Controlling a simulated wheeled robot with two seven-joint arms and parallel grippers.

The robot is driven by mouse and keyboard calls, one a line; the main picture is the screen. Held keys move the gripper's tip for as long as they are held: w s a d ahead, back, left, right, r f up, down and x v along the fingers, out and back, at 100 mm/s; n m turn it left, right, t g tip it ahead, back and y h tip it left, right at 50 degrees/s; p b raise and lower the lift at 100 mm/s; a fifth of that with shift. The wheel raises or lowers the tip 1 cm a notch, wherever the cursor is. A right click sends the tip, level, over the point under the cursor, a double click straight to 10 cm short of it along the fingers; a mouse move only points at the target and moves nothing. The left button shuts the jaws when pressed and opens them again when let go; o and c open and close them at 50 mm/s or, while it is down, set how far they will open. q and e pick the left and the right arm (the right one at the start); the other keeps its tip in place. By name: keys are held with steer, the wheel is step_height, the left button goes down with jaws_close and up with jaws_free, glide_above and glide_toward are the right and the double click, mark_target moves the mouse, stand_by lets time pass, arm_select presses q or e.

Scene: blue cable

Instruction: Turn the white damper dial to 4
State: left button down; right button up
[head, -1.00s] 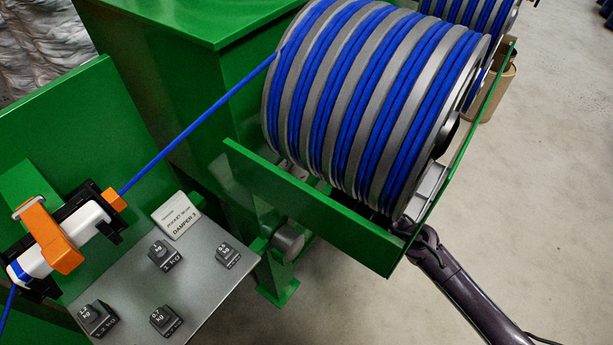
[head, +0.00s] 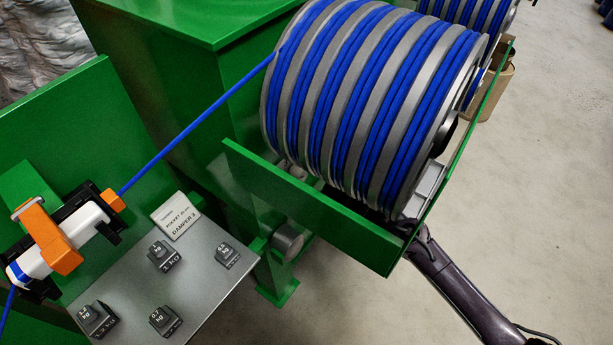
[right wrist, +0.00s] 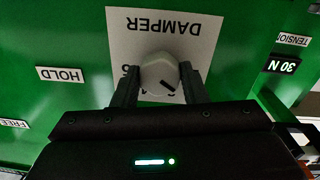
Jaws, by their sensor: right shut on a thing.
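The white damper dial (right wrist: 158,72) sits on a pale plate (right wrist: 126,32) lettered DAMPER, which appears upside down in the right wrist view. My right gripper (right wrist: 160,80) is shut on the dial, one finger on each side. A dark pointer line on the dial points to the lower right in that view. The scale numbers are mostly hidden behind the fingers and dial. In the head view the dial and right gripper are hidden by the green frame (head: 310,205); only my right arm shows. A small card (head: 176,215) reads DAMPER 3. My left gripper is not in view.
HOLD (right wrist: 61,74) and FREE (right wrist: 14,124) labels are left of the dial; a 30 N display (right wrist: 282,66) is right. In the head view, a large reel of blue cable (head: 365,110) stands above the frame. Several weights sit on a grey plate (head: 205,265).

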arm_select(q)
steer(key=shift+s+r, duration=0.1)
arm_select(e)
steer(key=m+p, duration=0.4)
steer(key=m, duration=0.2)
steer(key=shift+r+p, duration=0.15)
steer(key=shift+p, duration=0.15)
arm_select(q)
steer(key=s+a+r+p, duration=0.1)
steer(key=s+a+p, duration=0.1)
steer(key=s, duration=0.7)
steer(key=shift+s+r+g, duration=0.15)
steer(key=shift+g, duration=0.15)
arm_select(e)
steer(key=shift+m, duration=1.8)
steer(key=o, duration=1)
steer(key=shift+c, duration=0.2)
steer(key=v, duration=0.8)
